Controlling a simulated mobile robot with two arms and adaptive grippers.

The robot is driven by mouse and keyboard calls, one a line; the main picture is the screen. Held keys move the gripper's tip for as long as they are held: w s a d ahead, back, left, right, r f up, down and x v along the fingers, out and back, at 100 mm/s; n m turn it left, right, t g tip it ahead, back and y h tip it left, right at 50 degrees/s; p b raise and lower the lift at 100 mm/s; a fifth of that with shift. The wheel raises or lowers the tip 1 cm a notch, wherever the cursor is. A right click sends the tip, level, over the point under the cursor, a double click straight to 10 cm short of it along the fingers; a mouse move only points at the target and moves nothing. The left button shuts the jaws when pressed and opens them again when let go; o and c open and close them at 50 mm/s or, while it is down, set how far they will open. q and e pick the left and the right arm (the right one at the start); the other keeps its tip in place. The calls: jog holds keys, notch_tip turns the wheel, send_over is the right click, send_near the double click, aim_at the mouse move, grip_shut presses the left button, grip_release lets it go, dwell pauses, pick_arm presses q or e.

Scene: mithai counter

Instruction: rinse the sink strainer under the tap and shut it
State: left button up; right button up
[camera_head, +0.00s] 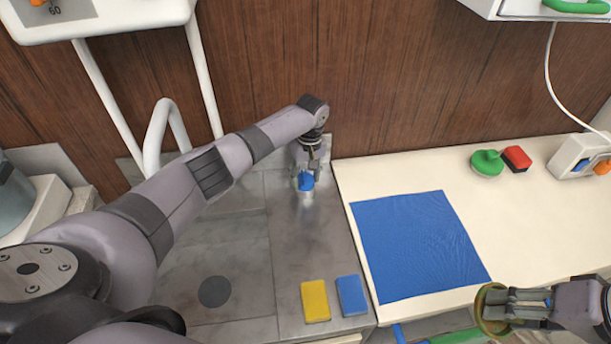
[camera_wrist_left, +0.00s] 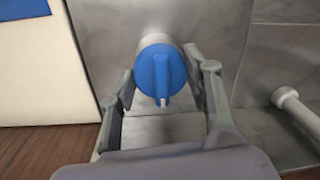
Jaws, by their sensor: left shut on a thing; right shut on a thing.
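The tap's blue knob (camera_head: 306,181) sits on a pale round base on the grey metal counter, beside the cream worktop. My left gripper (camera_head: 307,170) is shut on this knob from above. In the left wrist view the blue knob (camera_wrist_left: 161,72) shows between the two fingers. The white curved spout (camera_head: 165,130) rises at the back left; no water is visible below it, though my left arm covers part of that area. My right gripper (camera_head: 527,306) is shut on a round brass-coloured strainer (camera_head: 490,309) at the lower right, well away from the spout.
The grey sink (camera_head: 240,265) has a dark round drain (camera_head: 214,291). A yellow sponge (camera_head: 315,300) and a blue sponge (camera_head: 351,295) lie beside it. A blue cloth (camera_head: 415,245) covers much of the worktop. A green round object (camera_head: 487,162) and red block (camera_head: 516,158) stand behind.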

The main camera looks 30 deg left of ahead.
aim_at(308, 178)
pick_arm(q)
jog(key=shift+r+m+p, duration=0.2)
jog(key=shift+m+p, duration=0.3)
jog(key=shift+p, duration=0.05)
jog(key=shift+c, duration=0.2)
pick_arm(e)
jog(key=shift+r, duration=0.55)
pick_arm(q)
jog(key=shift+f+m+p, duration=0.1)
jog(key=shift+m+p, duration=0.45)
jog(key=shift+m, duration=0.65)
pick_arm(e)
jog(key=shift+r, duration=0.55)
pick_arm(q)
jog(key=o, duration=1.2)
jog(key=shift+c, duration=0.2)
jog(key=shift+f, duration=0.1)
notch_tip(308, 178, up, 12)
jog(key=shift+w+d, duration=0.2)
jog(key=shift+d, duration=0.15)
